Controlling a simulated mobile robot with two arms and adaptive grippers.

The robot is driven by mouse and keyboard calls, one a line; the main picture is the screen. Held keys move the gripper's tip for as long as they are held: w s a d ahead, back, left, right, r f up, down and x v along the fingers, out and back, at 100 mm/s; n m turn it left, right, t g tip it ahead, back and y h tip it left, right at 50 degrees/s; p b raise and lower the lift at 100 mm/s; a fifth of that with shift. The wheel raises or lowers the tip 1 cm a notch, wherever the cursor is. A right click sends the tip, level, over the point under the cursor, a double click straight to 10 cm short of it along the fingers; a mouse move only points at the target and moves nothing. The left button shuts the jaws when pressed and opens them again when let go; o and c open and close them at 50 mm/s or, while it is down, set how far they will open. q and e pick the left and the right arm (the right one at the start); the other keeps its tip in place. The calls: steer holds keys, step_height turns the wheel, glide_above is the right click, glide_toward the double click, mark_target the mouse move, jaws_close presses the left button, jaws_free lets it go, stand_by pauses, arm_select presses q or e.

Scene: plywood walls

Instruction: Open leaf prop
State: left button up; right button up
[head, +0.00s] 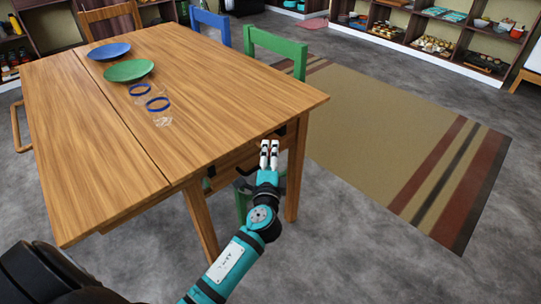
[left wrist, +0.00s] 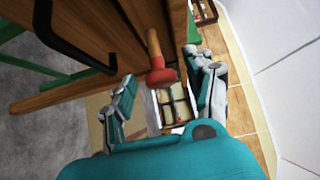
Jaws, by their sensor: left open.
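A wooden table (head: 220,90) with a seam along its top and a leaf (head: 75,150) on the left stands in the head view. The leaf lies level with the rest of the top. In the left wrist view a short wooden rod with a red knob (left wrist: 161,76), which looks like the leaf prop, sticks out from the wooden table frame. My left gripper (head: 269,150) is just off the table's near right edge. It is open in the left wrist view (left wrist: 160,68), with the knob between its fingers; contact cannot be told. My right gripper is not in view.
A black handle (left wrist: 75,45) is on the wood left of the rod. Blue (head: 109,51) and green (head: 129,71) plates and clear glasses (head: 160,112) stand on the table. A green chair (head: 275,45) is behind it. The striped rug (head: 380,120) at right is clear.

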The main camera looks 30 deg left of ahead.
arm_select(q)
steer(key=v, duration=1.1)
steer(key=shift+s+d, duration=0.1)
